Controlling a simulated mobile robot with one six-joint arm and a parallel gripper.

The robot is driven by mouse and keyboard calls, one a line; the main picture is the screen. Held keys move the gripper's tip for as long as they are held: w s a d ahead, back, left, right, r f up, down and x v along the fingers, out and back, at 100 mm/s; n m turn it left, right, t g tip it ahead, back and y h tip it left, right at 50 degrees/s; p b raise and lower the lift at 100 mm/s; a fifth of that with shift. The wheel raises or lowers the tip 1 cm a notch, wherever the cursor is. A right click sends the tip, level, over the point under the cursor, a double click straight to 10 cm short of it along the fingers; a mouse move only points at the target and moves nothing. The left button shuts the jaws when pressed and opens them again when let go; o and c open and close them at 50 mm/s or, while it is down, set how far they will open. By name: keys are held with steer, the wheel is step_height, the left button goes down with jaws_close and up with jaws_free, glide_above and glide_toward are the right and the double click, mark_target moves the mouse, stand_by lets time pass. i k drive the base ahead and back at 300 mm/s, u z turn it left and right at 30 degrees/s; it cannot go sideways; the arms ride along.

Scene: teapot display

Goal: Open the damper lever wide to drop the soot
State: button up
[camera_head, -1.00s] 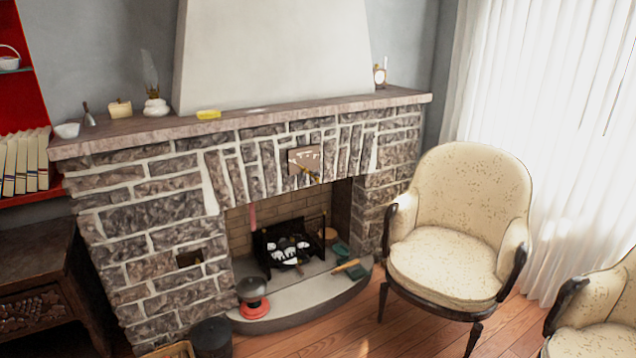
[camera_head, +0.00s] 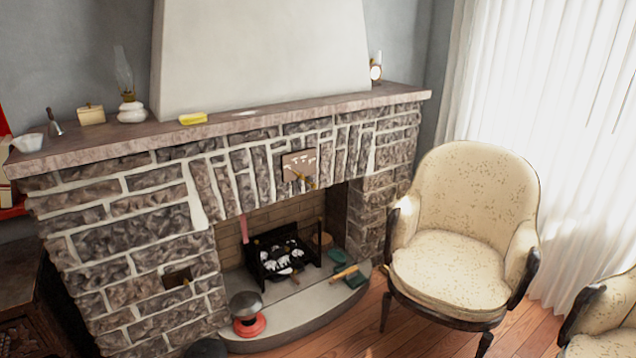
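The damper plate (camera_head: 299,163) is a small brownish panel with pale marks, set in the stonework above the firebox opening. The brass damper lever (camera_head: 303,180) sits at its lower edge and slants down to the right. Below it, a dark fire grate (camera_head: 281,258) holds dark and whitish pieces inside the firebox. My gripper and arm do not show in the view.
A cream armchair (camera_head: 453,250) stands right of the hearth. A red-based lantern-like object (camera_head: 247,315) and a wooden-handled brush or shovel (camera_head: 346,272) rest on the stone hearth. The mantel (camera_head: 230,125) holds a lamp and a yellow item (camera_head: 193,119). Wooden floor shows in front.

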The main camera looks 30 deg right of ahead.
mark_target(314, 186)
steer(key=z, duration=0.05)
steer(key=i, duration=1.45)
steer(key=u, duration=0.4)
